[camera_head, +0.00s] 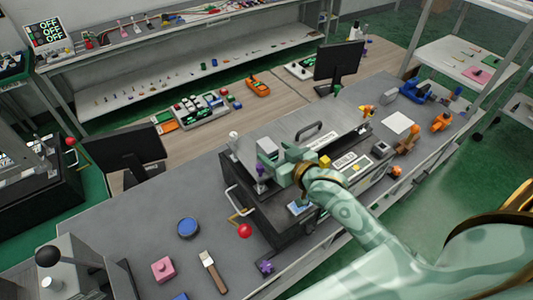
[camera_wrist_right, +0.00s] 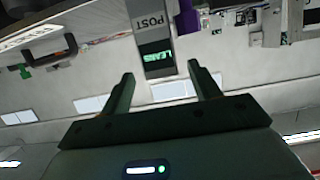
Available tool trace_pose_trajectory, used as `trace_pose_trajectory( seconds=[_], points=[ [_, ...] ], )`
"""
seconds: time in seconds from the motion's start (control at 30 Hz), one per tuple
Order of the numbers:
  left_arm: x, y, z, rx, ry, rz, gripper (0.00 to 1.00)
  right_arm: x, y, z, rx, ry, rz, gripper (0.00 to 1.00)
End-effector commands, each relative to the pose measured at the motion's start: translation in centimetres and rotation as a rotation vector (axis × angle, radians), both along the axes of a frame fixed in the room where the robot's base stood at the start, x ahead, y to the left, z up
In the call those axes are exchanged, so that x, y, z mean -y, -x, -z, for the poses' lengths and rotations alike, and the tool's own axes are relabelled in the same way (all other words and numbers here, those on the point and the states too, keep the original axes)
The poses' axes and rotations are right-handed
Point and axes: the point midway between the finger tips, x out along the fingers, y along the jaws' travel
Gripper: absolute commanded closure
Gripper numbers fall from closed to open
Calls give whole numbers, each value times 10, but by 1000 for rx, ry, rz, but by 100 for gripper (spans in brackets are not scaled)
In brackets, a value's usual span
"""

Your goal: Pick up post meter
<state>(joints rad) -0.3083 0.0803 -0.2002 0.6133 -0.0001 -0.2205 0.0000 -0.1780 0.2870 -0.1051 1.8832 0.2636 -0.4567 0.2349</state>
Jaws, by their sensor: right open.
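The post meter (camera_wrist_right: 152,38) is a grey block marked POST with a green lit display, upside down at the top middle of the right wrist view. My right gripper (camera_wrist_right: 160,69) is open. Its two fingers point toward the meter, one to each side of its near end in the picture, and nothing is clamped between them. In the head view my right gripper (camera_head: 264,160) is over the dark fixture on the workbench. I cannot make out the meter there; the gripper and arm cover part of that area. My left gripper is not in view.
The fixture top has a dark handle (camera_head: 309,131). A lever with a red ball (camera_head: 245,231) juts from its front left. A blue disc (camera_head: 188,227), pink block (camera_head: 163,269) and brush-like tool (camera_head: 212,271) lie on the bench. Monitors (camera_head: 338,62) stand behind.

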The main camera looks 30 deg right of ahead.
Motion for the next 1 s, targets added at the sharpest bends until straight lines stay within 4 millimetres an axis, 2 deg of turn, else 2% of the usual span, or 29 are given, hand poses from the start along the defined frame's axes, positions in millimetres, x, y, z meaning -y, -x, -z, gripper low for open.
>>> trace_pose_trajectory(
  seconds=[0.2, 0.47, 0.73, 0.77, 0.9, 0.97, 1.0],
  points=[
    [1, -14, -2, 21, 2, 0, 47, -3, -18, 5, -1, 0, 0, 38],
    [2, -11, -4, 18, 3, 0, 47, -10, -56, 16, 0, 0, 0, 38],
    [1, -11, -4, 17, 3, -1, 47, -10, -61, 18, -1, 0, 0, 38],
    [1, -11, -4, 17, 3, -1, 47, -10, -61, 18, -1, 0, 0, 41],
    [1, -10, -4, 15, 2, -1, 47, -10, -61, 18, -1, 0, 0, 80],
    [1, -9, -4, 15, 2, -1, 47, -10, -61, 18, -1, 0, 0, 96],
    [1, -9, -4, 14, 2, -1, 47, -10, -61, 17, 1, 0, 0, 100]
  ],
)
